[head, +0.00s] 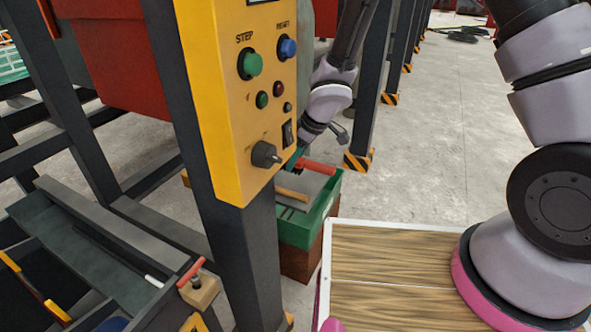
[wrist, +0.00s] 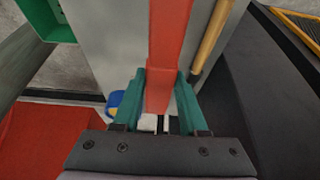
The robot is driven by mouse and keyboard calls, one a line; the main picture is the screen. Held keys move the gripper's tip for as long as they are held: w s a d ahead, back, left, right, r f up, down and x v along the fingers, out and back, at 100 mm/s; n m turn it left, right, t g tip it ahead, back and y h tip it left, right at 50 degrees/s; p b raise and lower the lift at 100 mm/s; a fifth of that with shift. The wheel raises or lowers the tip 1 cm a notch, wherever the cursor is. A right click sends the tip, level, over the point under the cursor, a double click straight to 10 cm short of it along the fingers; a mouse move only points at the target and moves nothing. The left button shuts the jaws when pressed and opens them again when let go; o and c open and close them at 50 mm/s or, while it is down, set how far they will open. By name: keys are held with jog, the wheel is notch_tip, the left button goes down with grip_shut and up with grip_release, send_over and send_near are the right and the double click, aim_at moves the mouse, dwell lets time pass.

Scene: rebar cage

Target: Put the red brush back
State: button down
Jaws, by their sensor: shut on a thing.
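The red brush shows as a flat red handle (head: 318,167) in the head view, sticking out to the right of my gripper (head: 299,162). My gripper is over the green box (head: 326,205), partly behind the yellow control panel. In the wrist view my gripper's teal fingers (wrist: 161,82) are shut on the red handle (wrist: 170,35), one on each side. The brush's bristles cannot be made out. I cannot tell whether the brush touches the box.
A wooden handle (head: 292,194) lies in the green box, beside the red one in the wrist view (wrist: 210,40). The yellow control panel (head: 228,110) on its dark post stands close in front. A red-handled tool (head: 191,272) sits at lower left. Floor (head: 440,130) is clear behind.

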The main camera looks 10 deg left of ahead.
aim_at(296, 169)
jog(key=shift+s+f, duration=0.1)
jog(key=shift+f, duration=1.75)
jog(key=shift+c, duration=2.2)
grip_release()
